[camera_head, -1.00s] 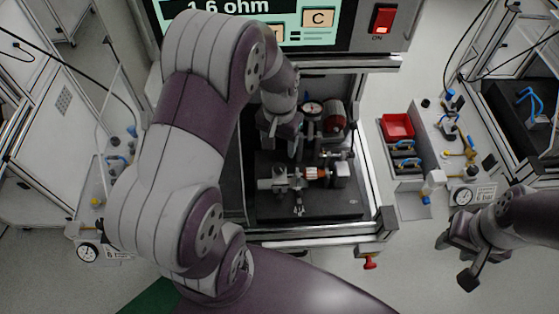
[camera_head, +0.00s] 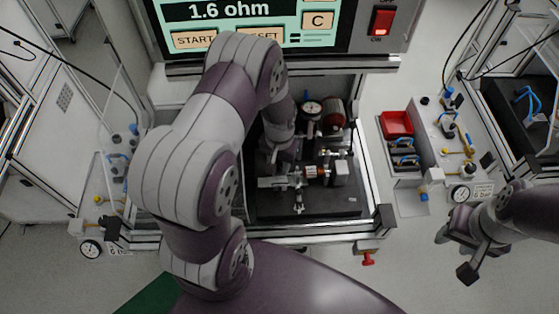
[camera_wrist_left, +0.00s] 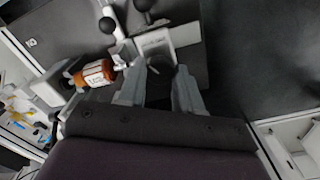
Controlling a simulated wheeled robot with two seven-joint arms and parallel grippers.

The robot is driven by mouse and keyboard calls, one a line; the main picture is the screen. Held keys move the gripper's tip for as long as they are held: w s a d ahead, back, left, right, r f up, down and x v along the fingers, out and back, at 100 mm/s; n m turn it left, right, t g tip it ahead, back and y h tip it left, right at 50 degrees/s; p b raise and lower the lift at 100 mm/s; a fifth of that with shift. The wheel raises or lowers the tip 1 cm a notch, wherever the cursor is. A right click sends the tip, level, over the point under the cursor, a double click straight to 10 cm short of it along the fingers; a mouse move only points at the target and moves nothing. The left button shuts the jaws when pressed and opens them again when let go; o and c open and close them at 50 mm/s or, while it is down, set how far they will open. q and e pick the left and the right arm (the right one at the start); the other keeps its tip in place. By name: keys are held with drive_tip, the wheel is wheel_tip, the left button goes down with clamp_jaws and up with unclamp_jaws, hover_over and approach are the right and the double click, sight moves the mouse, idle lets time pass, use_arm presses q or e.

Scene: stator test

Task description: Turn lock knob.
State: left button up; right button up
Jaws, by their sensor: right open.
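The test fixture holds a stator (camera_head: 315,172) with an orange-brown winding, which also shows in the left wrist view (camera_wrist_left: 95,74). A grey clamp block (camera_wrist_left: 155,41) stands beside it, with a dark round knob (camera_wrist_left: 160,66) on its near side. My left gripper (camera_head: 268,165) is down at the fixture's left end. In the left wrist view its two fingers (camera_wrist_left: 158,88) stand apart, one on each side of the dark knob. I cannot tell whether they touch it. My right gripper (camera_head: 455,255) is open and empty, away at the lower right.
Black ball-ended levers (camera_wrist_left: 107,25) rise beside the clamp block. A round gauge (camera_head: 312,107) and a red cylinder (camera_head: 333,113) stand behind the stator. The tester frame's front rail (camera_head: 320,232) bounds the fixture. A red bin (camera_head: 397,124) stands to the right.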

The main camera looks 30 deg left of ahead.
sight(280, 166)
use_arm(q)
drive_tip(key=n, duration=0.3)
drive_tip(key=o, duration=1)
drive_tip(key=shift+o, duration=0.2)
wheel_tip(280, 166, up, 13)
drive_tip(key=b, duration=0.2)
